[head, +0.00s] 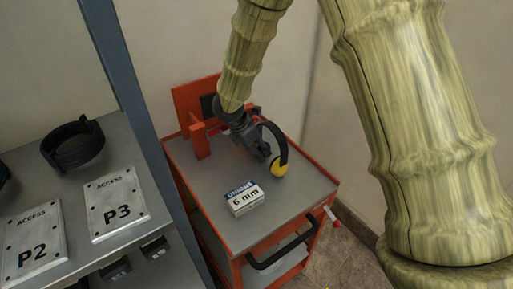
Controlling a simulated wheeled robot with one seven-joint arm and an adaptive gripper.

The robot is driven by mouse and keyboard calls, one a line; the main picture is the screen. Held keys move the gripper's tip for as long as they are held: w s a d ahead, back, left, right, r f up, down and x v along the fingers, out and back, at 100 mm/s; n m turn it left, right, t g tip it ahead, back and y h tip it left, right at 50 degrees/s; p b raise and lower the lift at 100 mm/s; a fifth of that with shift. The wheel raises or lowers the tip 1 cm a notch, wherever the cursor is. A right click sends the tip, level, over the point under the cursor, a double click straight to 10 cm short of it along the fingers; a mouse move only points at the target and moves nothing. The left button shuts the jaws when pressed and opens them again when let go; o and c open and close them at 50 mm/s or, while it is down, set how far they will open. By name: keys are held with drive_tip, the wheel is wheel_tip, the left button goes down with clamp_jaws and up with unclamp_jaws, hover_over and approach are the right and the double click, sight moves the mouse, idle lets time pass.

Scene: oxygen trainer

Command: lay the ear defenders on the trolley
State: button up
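The ear defenders, with a black curved headband (284,145) and a yellow cup (280,169), are at the right part of the trolley's top (295,205). The band arcs from beside my gripper (263,154) down to the yellow cup. The cup looks low over the grey top; I cannot tell if it touches. My gripper points down over the trolley, right against the ear defenders in this view. Its fingertips are small and dark, and the other cup is hidden or merges with them. I cannot tell whether the fingers are closed on it.
A white and blue "6 mm" unions box (246,200) stands on the trolley in front of my gripper. An orange-red bracket (196,110) rises at the trolley's back. A grey shelf with a blue-grey post (135,75), P2 (35,245) and P3 (117,208) plates stands left.

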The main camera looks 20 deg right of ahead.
drive_tip(key=b+v, duration=0.1)
drive_tip(key=v, duration=1.1)
drive_tip(key=shift+d+r, duration=0.1)
